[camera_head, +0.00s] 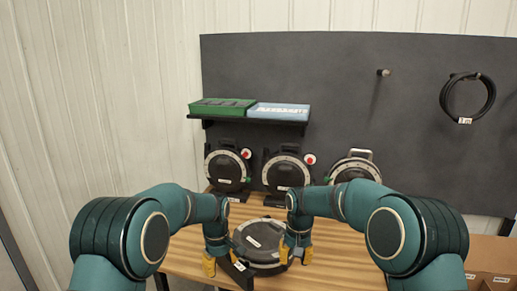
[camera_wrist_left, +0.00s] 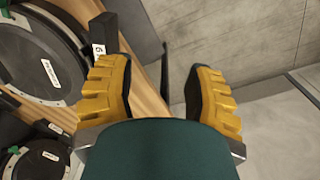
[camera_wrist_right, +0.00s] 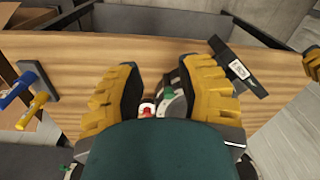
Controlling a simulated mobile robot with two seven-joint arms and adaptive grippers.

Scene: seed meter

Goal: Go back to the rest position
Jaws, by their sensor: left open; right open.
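My left gripper (camera_head: 222,266) is open at the front left of the table, with its yellow fingers beside a flat-lying black round seed meter (camera_head: 262,242). In the left wrist view the gap between the fingers (camera_wrist_left: 160,90) looks empty. My right gripper (camera_head: 296,256) is open at the right side of the same meter. In the right wrist view a red knob (camera_wrist_right: 148,110) and a green knob (camera_wrist_right: 168,95) show between or beyond its fingers; contact cannot be told. The arms partly hide the meter's sides.
Upright seed meters (camera_head: 227,167), (camera_head: 286,172) and (camera_head: 353,168) stand at the back. A shelf above holds a green box (camera_head: 222,106) and a blue box (camera_head: 278,111). A black cable coil (camera_head: 468,98) hangs at right. Bare wooden tabletop (camera_head: 345,255) shows at right.

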